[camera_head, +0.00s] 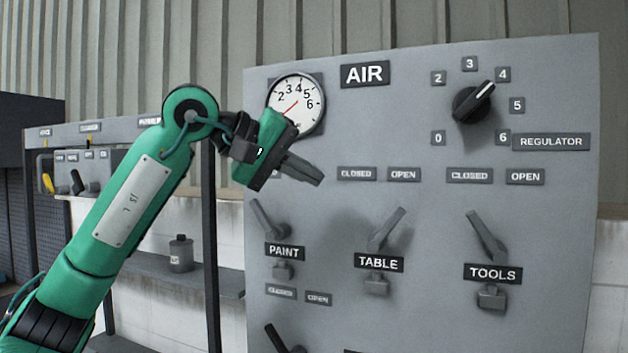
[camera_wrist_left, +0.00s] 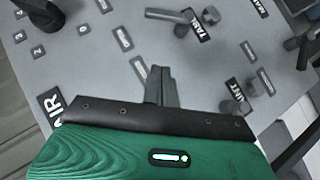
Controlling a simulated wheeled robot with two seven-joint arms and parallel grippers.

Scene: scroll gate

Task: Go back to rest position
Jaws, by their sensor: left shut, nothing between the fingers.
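My left arm comes in from the left in the head view. My left gripper (camera_head: 306,173) is shut and empty, in front of the grey AIR panel (camera_head: 350,130), just below the round gauge (camera_head: 296,104). In the left wrist view my gripper fingers (camera_wrist_left: 160,82) are together, with the panel behind them. They look apart from the PAINT lever (camera_head: 264,220), which is below them. The right gripper is in neither view.
The panel carries a TABLE lever (camera_head: 386,229), a TOOLS lever (camera_head: 487,236) and a black regulator knob (camera_head: 472,104). At left stand a shelf (camera_head: 175,270) with a small dark bottle (camera_head: 181,254) and a box with switches (camera_head: 88,170).

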